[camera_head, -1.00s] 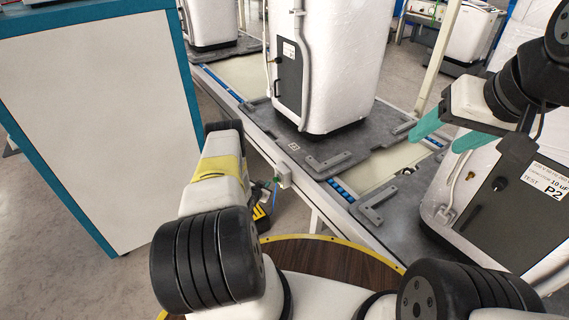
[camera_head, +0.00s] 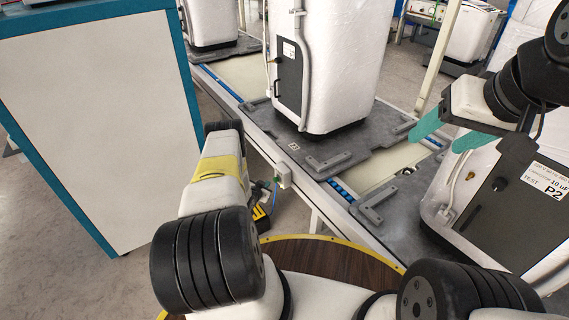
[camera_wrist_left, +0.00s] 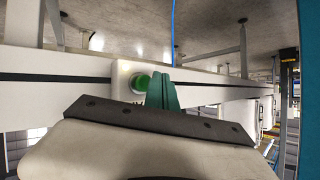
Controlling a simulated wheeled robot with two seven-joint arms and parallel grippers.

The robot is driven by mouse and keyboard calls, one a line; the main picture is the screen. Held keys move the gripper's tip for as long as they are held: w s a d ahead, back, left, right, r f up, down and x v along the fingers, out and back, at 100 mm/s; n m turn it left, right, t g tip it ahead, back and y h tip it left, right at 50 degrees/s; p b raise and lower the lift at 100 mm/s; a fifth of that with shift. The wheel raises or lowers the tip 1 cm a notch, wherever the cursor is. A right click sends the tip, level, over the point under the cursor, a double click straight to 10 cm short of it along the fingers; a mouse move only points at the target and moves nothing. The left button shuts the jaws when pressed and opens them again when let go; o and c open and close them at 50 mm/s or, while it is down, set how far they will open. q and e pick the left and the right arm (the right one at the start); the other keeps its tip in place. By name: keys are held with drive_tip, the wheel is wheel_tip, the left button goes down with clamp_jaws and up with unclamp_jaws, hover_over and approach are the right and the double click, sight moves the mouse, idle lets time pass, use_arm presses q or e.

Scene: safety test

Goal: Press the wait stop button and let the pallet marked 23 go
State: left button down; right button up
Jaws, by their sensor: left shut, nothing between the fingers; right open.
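In the left wrist view a round green button (camera_wrist_left: 141,83) sits on a pale box on the side rail of the conveyor. My left gripper (camera_wrist_left: 164,78) is shut and empty, its teal fingers just right of the button; I cannot tell whether they touch it. In the head view a small box with a green part (camera_head: 283,173) is on the conveyor's near rail, and my left fingers are hidden there. A dark grey pallet (camera_head: 350,150) carries a tall white appliance (camera_head: 345,60). No number 23 is legible. My right gripper (camera_head: 433,145) is open and empty above the line.
A second grey pallet (camera_head: 385,218) at right bears a white appliance labelled P2 (camera_head: 510,195). A bare belt stretch (camera_head: 390,170) separates the two pallets. A white cabinet with teal edges (camera_head: 100,120) stands left of my left arm.

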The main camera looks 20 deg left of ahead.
use_arm(q)
drive_tip(key=shift+d, duration=0.1)
drive_tip(key=shift+w+d, duration=0.25)
drive_tip(key=shift+w, duration=0.05)
